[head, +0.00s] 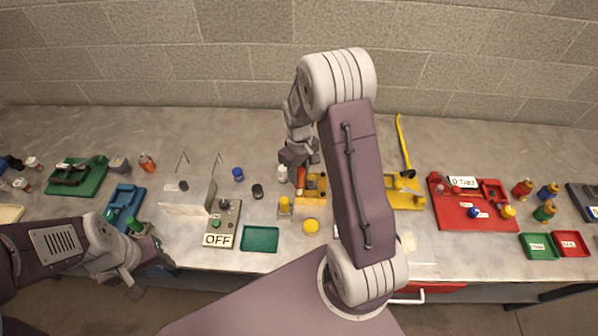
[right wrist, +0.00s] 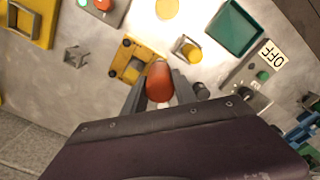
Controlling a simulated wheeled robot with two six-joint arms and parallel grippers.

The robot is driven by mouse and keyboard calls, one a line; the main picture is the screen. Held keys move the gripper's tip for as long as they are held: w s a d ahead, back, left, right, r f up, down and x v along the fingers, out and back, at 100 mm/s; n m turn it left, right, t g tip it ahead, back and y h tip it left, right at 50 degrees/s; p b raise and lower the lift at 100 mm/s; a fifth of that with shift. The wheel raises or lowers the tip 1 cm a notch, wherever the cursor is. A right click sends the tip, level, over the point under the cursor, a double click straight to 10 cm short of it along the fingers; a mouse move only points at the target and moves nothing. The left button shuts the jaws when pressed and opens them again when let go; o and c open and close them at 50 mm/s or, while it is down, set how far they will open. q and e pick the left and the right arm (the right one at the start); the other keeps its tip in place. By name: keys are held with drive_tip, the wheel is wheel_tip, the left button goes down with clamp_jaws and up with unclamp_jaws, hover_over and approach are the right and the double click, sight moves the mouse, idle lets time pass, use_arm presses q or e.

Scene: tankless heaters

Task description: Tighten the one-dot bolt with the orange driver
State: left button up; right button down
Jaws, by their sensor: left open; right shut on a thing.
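My right gripper (head: 298,162) is shut on the orange driver (head: 301,178), held by its handle over the yellow fixture (head: 318,194). In the right wrist view the driver's rounded orange handle (right wrist: 159,82) sits between the two fingers, beside the yellow fixture (right wrist: 127,66). The driver's tip is hidden, so I cannot tell whether it touches a bolt. The one-dot bolt cannot be made out; the fixture is partly covered by the driver and my right arm. My left gripper (head: 146,274) is open and empty at the table's front edge on the left.
A panel with an OFF label (head: 217,240) and a green tray (head: 260,238) lie left of the fixture. A yellow-capped post (head: 284,206) and yellow disc (head: 311,226) stand close by. A red tool board (head: 470,215) is at right. The back of the table is mostly clear.

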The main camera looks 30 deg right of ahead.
drive_tip(key=shift+w+r+p, duration=0.1)
drive_tip(key=shift+r+p, duration=3.1)
drive_tip(key=shift+r, duration=0.45)
drive_tip(key=shift+f, duration=0.1)
